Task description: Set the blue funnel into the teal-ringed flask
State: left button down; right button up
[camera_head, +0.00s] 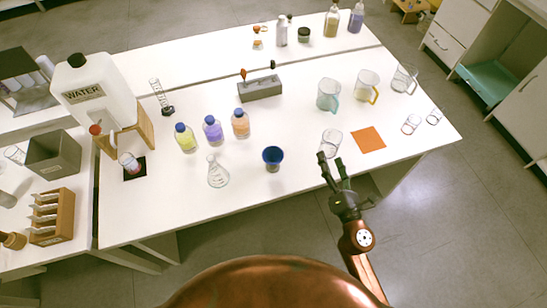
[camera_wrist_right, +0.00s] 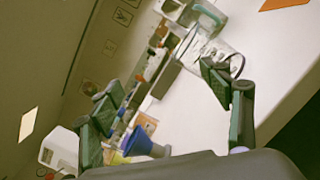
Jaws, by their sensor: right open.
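The blue funnel (camera_head: 273,154) stands upright on the white table, left of my right gripper. In the right wrist view the blue funnel (camera_wrist_right: 140,141) shows low between the fingers, beyond them. A clear conical flask (camera_head: 217,178) stands left of the funnel, and the two are apart. I cannot make out a teal ring on it. My right gripper (camera_head: 332,165) is open and empty at the table's front edge, near a clear glass beaker (camera_head: 331,142). Its spread fingers (camera_wrist_right: 158,78) show in the right wrist view. My left gripper is not in view.
Capped bottles with yellow, purple and orange liquid (camera_head: 240,124) stand behind the flask. A grey block (camera_head: 260,89) is further back. Glass jugs (camera_head: 328,95) and an orange mat (camera_head: 368,140) lie to the right. The table between funnel and beaker is clear.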

jog(key=a+n+g+y, duration=0.2)
jog(key=a+n+y, duration=0.3)
jog(key=a+n, duration=0.3)
jog(key=n+g+y, duration=0.2)
jog(key=n+g, duration=0.1)
jog(key=n, duration=0.3)
send_near(267, 149)
jog(key=shift+w+a+f+n+y, duration=0.3)
jog(key=shift+a+f, duration=0.15)
jog(key=shift+a, duration=0.25)
jog(key=x, duration=0.5)
jog(key=shift+w+d+r, duration=0.1)
jog(key=shift+w+d, duration=0.05)
jog(key=shift+w, duration=0.4)
jog(key=c, duration=1)
jog(key=shift+r, duration=0.1)
